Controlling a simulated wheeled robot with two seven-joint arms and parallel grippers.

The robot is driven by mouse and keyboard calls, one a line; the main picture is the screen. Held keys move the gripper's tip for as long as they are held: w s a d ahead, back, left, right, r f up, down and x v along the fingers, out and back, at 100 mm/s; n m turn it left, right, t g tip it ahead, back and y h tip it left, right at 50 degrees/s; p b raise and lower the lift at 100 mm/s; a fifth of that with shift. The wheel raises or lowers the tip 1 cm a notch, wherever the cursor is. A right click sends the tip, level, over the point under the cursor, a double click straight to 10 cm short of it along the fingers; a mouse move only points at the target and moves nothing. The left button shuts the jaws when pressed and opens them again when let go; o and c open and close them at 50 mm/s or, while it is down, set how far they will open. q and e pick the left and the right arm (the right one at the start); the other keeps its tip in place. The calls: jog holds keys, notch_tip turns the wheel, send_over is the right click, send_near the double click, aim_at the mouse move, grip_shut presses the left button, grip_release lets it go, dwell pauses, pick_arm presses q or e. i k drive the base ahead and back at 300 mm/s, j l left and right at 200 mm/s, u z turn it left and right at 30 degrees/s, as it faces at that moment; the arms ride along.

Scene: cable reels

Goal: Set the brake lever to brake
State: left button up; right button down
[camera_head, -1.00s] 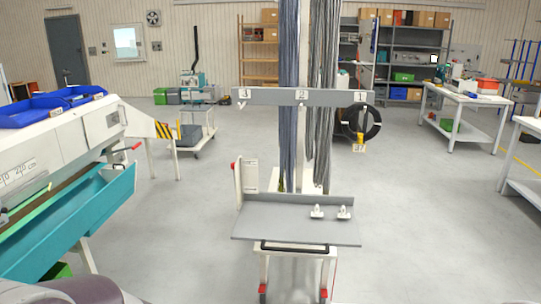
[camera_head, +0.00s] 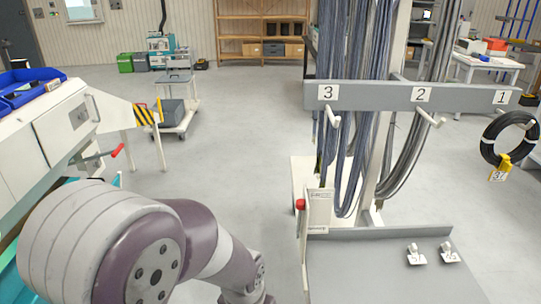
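Two red-ended parts show, and I cannot tell for sure which one is the brake lever. A red-tipped lever (camera_head: 117,151) sticks out from the side of the white machine at the left. A red knob (camera_head: 300,204) tops a thin upright post at the left of the grey cart (camera_head: 350,270), beside a small white labelled plate (camera_head: 319,211). My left arm fills the lower left and reaches down to the bottom edge, left of the post. Its gripper is outside the picture. My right gripper is not in view.
A small trolley (camera_head: 180,112) stands behind the machine. Open floor lies between machine and cart.

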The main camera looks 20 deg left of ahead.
aim_at(300, 204)
jog(key=i+j, duration=0.15)
jog(key=j, duration=0.2)
jog(key=i+j, duration=0.15)
jog(key=j, duration=0.2)
jog(key=i+j, duration=0.15)
jog(key=j, duration=0.2)
jog(key=i+j, duration=0.15)
jog(key=j, duration=0.15)
jog(key=i+j, duration=0.1)
jog(key=j, duration=0.25)
jog(key=i+j, duration=0.15)
jog(key=j, duration=0.2)
